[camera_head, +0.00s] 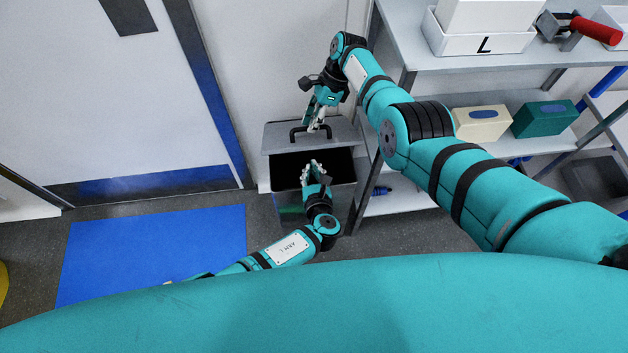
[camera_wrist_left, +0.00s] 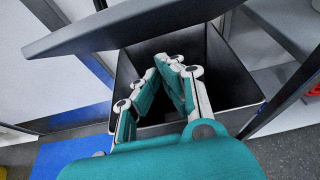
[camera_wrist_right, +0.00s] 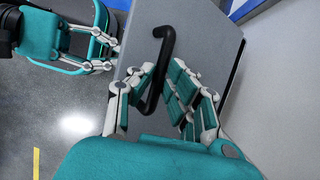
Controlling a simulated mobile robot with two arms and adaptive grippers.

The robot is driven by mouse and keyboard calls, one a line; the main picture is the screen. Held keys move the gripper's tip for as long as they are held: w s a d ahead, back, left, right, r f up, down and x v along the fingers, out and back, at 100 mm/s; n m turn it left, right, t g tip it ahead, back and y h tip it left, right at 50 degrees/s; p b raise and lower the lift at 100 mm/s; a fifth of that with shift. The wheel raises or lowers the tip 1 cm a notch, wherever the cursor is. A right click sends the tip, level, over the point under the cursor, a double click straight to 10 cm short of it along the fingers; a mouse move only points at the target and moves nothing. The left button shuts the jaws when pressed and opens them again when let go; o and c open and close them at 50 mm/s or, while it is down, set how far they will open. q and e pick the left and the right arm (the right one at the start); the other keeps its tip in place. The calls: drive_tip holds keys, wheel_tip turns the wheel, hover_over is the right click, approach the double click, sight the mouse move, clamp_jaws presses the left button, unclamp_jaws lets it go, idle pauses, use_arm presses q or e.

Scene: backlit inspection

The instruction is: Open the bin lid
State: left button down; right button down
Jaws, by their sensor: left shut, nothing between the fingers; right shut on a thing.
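The bin (camera_head: 345,200) is a dark box against the wall, and its black interior shows. Its grey lid (camera_head: 345,130) is tilted up at the back, and its underside edge crosses the top of the left wrist view (camera_wrist_left: 125,28). My right gripper (camera_head: 315,127) is shut on the black bar handle (camera_wrist_right: 164,45) on the lid's outer face. My left gripper (camera_head: 312,168) is shut and empty over the bin's opening, below the lid. Its fingertips meet in the left wrist view (camera_wrist_left: 172,62). The fingers hide part of the handle and of the opening.
A white door (camera_head: 95,95) is on the left. A blue mat (camera_head: 155,250) lies on clear floor left of the bin.

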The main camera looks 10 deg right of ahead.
use_arm(q)
drive_tip(key=shift+w+r, duration=0.45)
drive_tip(key=shift+r, duration=0.2)
drive_tip(key=shift+w+r, duration=0.4)
drive_tip(key=shift+r, duration=0.2)
use_arm(e)
drive_tip(key=shift+w+d+f, duration=0.1)
drive_tip(key=shift+d, duration=0.05)
